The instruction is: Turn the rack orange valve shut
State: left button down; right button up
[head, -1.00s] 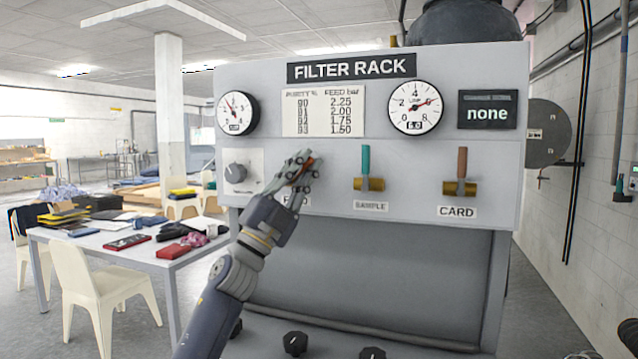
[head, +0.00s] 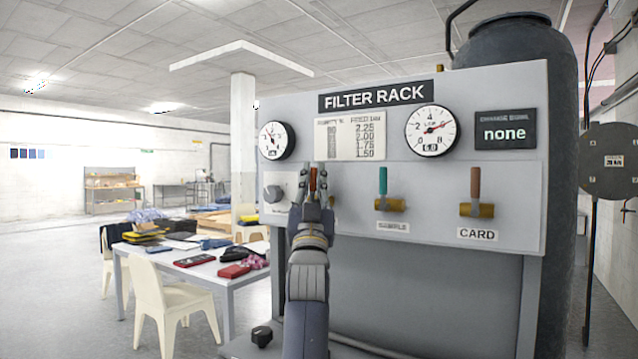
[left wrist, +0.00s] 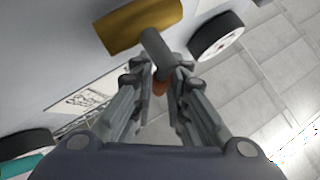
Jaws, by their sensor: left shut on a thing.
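The orange valve handle (head: 313,179) is on the left of the filter rack's (head: 510,80) row of levers. It stands about upright in the head view. My left gripper (head: 317,186) is shut on it, with a finger on each side. In the left wrist view the gripper (left wrist: 160,88) has the orange tip (left wrist: 160,88) between its fingers. A grey stem (left wrist: 155,50) runs from there to the brass valve body (left wrist: 143,27). The gripper hides the valve body and most of its label in the head view. My right gripper is not in view.
A teal lever (head: 383,181) over the SAMPLE label and a brown lever (head: 475,183) over the CARD label stand upright to the right. A cluttered table (head: 205,268) and chairs stand left of the rack.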

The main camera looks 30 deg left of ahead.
pick_arm(q)
jog(key=shift+a+n+g+y, duration=0.2)
jog(key=shift+n+g+y, duration=0.55)
jog(key=shift+n, duration=0.25)
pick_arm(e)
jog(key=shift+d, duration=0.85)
pick_arm(q)
jog(key=c, duration=1.6)
grip_release()
jog(key=shift+o, duration=0.2)
jog(key=shift+a, duration=0.1)
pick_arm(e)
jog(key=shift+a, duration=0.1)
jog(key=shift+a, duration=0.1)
pick_arm(q)
jog(key=v, duration=1.2)
